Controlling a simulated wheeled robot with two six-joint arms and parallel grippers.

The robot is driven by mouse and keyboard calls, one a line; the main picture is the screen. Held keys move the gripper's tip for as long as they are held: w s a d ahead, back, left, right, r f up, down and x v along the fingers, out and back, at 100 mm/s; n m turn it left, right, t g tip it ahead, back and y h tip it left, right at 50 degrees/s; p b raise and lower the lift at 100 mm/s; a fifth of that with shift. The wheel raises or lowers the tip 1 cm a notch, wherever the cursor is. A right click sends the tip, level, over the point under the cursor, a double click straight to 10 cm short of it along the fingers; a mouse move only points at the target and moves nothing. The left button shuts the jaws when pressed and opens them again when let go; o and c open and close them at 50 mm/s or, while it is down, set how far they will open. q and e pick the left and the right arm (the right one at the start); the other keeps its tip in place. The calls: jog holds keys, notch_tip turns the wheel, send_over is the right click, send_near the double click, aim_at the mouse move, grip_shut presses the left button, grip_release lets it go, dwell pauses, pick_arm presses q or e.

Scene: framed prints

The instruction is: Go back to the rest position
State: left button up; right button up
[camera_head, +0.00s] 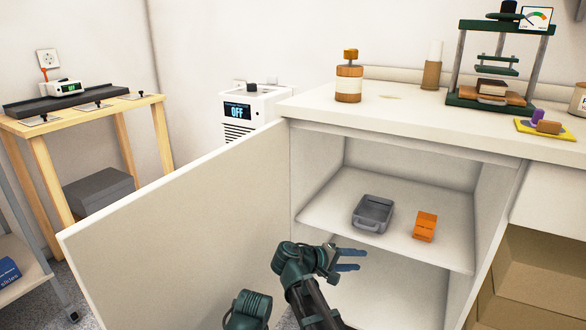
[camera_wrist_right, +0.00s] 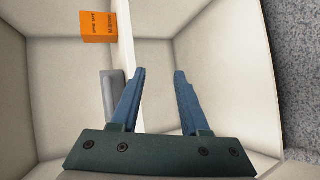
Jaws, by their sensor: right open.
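My right gripper (camera_head: 354,260) is at the open cabinet (camera_head: 335,195), in front of its shelf. In the right wrist view its two blue fingers (camera_wrist_right: 159,72) are apart with nothing between them. A grey box with a handle (camera_head: 374,213) sits on the shelf, and an orange box (camera_head: 425,226) stands to its right. Both are beyond the gripper and apart from it. The orange box also shows at the top left of the wrist view (camera_wrist_right: 98,26), and a grey edge shows beside the left finger. My left gripper is not in view.
The cabinet door (camera_head: 180,235) stands wide open to the left of my right arm. The white counter (camera_head: 400,115) above holds a bottle (camera_head: 349,84), a cylinder (camera_head: 432,72) and a green press (camera_head: 456,97). A wooden table (camera_head: 85,113) stands at the far left.

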jog(key=s+a+f+m+g+y, duration=0.2)
jog(key=s+a+f+y, duration=0.1)
jog(key=s+f+y, duration=0.35)
jog(key=s+a+f+m+g+y, duration=0.1)
jog(key=s+a+f+m+y, duration=0.15)
jog(key=s+f+y, duration=0.45)
jog(key=s+a+r+n+h+p, duration=0.15)
jog(key=a+r+p, duration=0.25)
jog(key=r+p, duration=0.4)
jog(key=s+a+r+n+g+p, duration=0.1)
jog(key=s+a+r+n+p, duration=0.2)
jog(key=r+p, duration=0.4)
jog(key=s+a+r+p, duration=0.2)
jog(key=a+r+p, duration=0.3)
jog(key=r+p, duration=0.3)
notch_tip(320, 180, up, 34)
jog(key=p, duration=3.4)
jog(key=shift+s, duration=0.15)
jog(key=shift+s+d, duration=0.1)
